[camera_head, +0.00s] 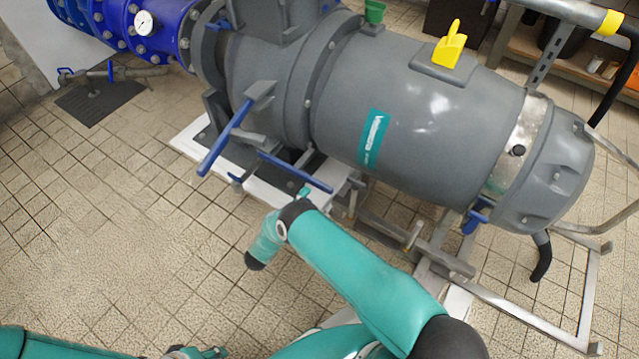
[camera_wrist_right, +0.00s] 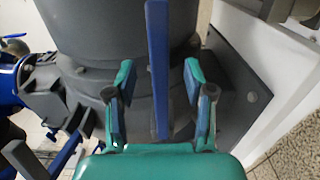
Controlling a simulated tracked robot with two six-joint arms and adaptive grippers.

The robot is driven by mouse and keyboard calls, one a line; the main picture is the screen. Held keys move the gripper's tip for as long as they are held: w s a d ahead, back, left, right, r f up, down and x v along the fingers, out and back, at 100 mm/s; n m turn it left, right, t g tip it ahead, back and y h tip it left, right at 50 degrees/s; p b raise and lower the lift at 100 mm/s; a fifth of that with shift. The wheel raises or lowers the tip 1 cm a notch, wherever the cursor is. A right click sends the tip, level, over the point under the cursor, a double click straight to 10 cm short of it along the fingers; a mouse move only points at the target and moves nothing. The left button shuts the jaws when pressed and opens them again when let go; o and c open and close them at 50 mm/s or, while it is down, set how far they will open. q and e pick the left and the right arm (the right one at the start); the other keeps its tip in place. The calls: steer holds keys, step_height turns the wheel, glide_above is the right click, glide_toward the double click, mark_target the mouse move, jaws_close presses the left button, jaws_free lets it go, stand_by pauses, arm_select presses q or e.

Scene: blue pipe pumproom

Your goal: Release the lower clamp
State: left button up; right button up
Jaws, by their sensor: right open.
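Two blue clamp levers stick out from the grey pump housing in the head view. The upper-left lever (camera_head: 226,138) slants down to the left. The lower lever (camera_head: 295,172) slants down to the right, near my right gripper (camera_head: 303,192), which is largely hidden by its own wrist. In the right wrist view my right gripper (camera_wrist_right: 160,78) is open, with a blue lever (camera_wrist_right: 158,60) upright between its two fingers and no clear contact with either. A part of my left gripper (camera_head: 196,352) shows at the bottom edge; its fingers cannot be made out.
The grey pump (camera_head: 430,120) fills the upper right, on a metal frame (camera_head: 520,322). A white plinth (camera_head: 260,187) lies under the levers. Another blue handle (camera_wrist_right: 22,158) is at the lower left in the wrist view. Tiled floor (camera_head: 120,220) is open at left.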

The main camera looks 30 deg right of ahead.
mark_target(315, 186)
arm_select(q)
steer(key=shift+f+b, duration=0.55)
steer(key=shift+f, duration=0.1)
arm_select(e)
steer(key=x, duration=0.7)
steer(key=shift+d, duration=0.1)
jaws_close()
